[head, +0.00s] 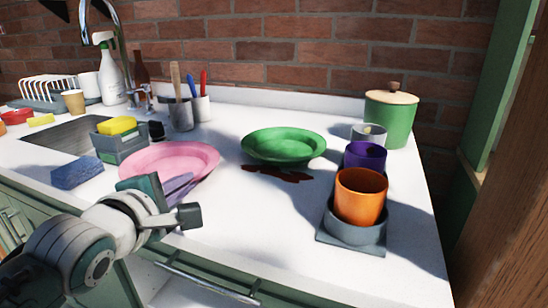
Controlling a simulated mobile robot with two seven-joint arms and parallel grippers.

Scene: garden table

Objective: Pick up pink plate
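The pink plate (172,158) lies on the white counter (240,215) left of the middle, to the right of the sink. My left gripper (170,195) is at the plate's front edge and overlaps it in the picture. It hides part of the plate's near rim. Whether the fingers touch the plate or are parted cannot be made out. My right gripper is not in view.
A green plate (284,146) sits right of the pink one, beside a dark brown stain (280,173). A blue sponge (78,172) and a grey caddy (122,144) are at left. An orange pot (360,197) and purple cup (365,158) stand at right. Front-middle counter is clear.

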